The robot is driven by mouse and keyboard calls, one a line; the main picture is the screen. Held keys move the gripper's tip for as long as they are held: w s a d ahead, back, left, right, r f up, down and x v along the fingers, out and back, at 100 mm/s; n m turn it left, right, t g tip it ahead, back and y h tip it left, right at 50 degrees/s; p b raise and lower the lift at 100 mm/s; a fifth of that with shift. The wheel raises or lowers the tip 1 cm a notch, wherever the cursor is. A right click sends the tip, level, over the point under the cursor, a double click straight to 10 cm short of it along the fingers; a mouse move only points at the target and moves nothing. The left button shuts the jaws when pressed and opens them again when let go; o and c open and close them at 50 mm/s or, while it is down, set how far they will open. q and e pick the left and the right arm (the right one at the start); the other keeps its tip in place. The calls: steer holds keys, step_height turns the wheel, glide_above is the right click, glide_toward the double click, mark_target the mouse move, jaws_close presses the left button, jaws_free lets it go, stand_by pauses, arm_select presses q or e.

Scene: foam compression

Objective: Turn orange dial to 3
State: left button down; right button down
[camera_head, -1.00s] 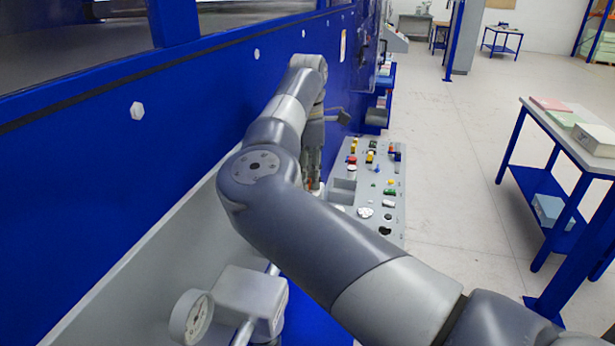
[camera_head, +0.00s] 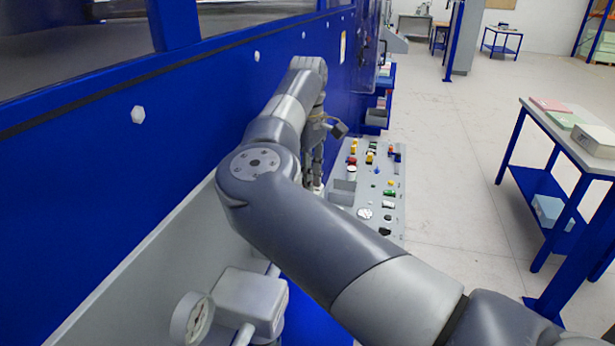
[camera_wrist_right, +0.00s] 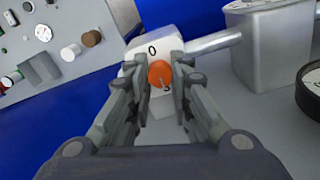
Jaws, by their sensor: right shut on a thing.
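The orange dial (camera_wrist_right: 160,74) sits on a white box (camera_wrist_right: 140,48) in the right wrist view. A "0" is printed above the dial, and a number below it is partly covered, perhaps a 3. A thin pale line marks the dial's face. My right gripper (camera_wrist_right: 160,78) has its two fingers on either side of the dial, shut on it. In the head view my right gripper (camera_head: 318,178) is largely hidden behind my own arm, and the dial cannot be made out there. My left gripper is not in view.
A control panel (camera_head: 350,212) with several coloured buttons and knobs stands right of my gripper. A blue machine wall (camera_head: 110,165) runs along the left. A pressure gauge (camera_head: 192,318) and grey box (camera_head: 250,295) are nearer. A blue table (camera_head: 560,130) stands right; open floor lies between.

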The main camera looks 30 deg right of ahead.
steer(key=shift+r+m, duration=0.15)
steer(key=shift+m, duration=0.15)
stand_by(0.4)
steer(key=c, duration=1.5)
jaws_free()
steer(key=shift+o, duration=0.4)
step_height(320, 180, up, 12)
